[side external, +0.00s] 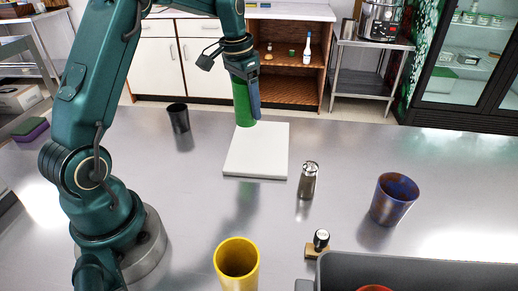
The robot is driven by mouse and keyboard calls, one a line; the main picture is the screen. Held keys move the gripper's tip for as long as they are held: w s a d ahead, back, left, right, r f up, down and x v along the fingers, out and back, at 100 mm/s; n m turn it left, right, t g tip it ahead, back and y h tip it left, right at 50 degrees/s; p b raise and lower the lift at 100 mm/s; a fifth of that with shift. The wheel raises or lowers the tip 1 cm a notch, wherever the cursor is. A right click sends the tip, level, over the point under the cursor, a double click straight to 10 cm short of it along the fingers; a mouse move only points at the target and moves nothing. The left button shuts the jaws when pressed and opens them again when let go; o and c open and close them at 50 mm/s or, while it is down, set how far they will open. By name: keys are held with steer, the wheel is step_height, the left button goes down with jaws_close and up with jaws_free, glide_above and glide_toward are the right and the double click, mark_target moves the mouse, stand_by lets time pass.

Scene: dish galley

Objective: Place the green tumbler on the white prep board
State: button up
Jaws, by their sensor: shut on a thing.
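The green tumbler (241,104) is upright between the jaws of my gripper (246,98). My gripper is shut on it, and one blue finger shows along its right side. The white prep board (258,158) lies flat in the middle of the steel table. The tumbler's lower end appears at the board's far left edge in the side external view. I cannot tell whether it touches the board or hangs above it. The top of the tumbler is hidden by my gripper. The rest of the board's surface is bare.
A black tumbler (178,118) stands left of the board. A metal shaker (308,181) stands close to its right, with a blue-brown tumbler (393,199) further right. A yellow tumbler (237,263), a stamp-like item (320,243) and a grey bin (420,272) are in front.

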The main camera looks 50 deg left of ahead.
steer(key=shift+w+d+f, duration=1)
steer(key=shift+w+d, duration=0.15)
steer(key=shift+f, duration=2)
steer(key=shift+f, duration=0.15)
steer(key=o, duration=1.4)
steer(key=shift+c, duration=0.2)
